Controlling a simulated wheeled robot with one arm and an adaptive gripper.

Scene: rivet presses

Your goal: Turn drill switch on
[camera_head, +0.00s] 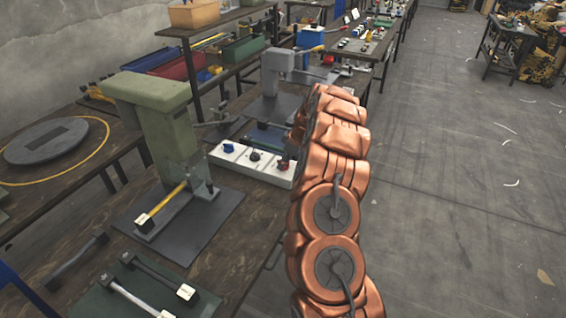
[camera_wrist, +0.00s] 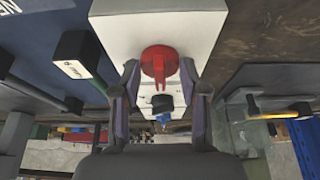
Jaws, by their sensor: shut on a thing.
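A white switch box (camera_head: 250,168) lies on the workbench in the head view, with a blue knob (camera_head: 228,148), a dark knob (camera_head: 255,156) and a red knob (camera_head: 283,165) in a row. In the wrist view the white box (camera_wrist: 150,25) fills the top middle. The red knob (camera_wrist: 160,62) is between the fingers of my gripper (camera_wrist: 160,70), which is shut on it. The dark knob (camera_wrist: 162,102) and the blue knob (camera_wrist: 163,118) are beyond it. My copper-coloured arm hides most of my gripper in the head view.
A green press (camera_head: 155,115) stands left of the box, and a grey press (camera_head: 285,70) stands behind it. Hammer-like tools (camera_head: 150,285) lie at the near bench edge. Open floor (camera_head: 450,190) is to the right.

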